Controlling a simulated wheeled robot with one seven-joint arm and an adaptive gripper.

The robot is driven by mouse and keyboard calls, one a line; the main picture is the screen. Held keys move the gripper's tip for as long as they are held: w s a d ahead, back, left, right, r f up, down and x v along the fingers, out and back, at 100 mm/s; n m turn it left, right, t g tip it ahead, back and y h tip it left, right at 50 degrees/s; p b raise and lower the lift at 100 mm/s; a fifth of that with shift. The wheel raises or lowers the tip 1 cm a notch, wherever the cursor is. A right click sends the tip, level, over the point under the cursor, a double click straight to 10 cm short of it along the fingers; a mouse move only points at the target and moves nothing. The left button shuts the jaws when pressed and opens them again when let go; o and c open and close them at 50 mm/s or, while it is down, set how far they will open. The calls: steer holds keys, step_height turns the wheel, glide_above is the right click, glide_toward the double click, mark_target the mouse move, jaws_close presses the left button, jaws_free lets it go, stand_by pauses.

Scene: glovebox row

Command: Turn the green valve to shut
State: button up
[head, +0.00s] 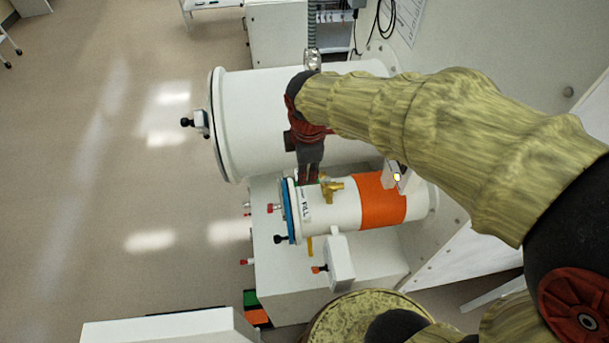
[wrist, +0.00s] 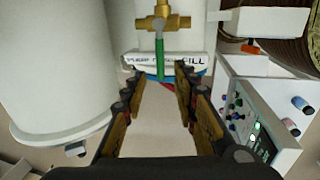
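The valve has a brass body (wrist: 163,22) and a green lever handle (wrist: 160,58) in the wrist view. The lever points down the picture, across a white label (wrist: 195,66) that reads "PURGE" at left and "FILL" at right; its middle word is partly covered. In the head view the brass body (head: 331,188) sits on top of the small white cylinder (head: 345,209); the green lever is hidden there. My gripper (wrist: 160,80) is open and empty, its fingertips on either side of the lever's lower end in the picture. It also shows in the head view (head: 308,178). I see no contact with the lever.
A large white cylinder (wrist: 55,75) stands close on the left in the wrist view. A control panel (wrist: 250,120) with knobs is at right. In the head view an orange band (head: 380,201) wraps the small cylinder, and open floor (head: 100,180) lies left.

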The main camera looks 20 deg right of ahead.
steer(key=r, duration=0.3)
steer(key=s+r, duration=0.1)
steer(key=r, duration=0.1)
steer(key=shift+s+a+r, duration=0.1)
steer(key=shift+r, duration=0.3)
stand_by(0.4)
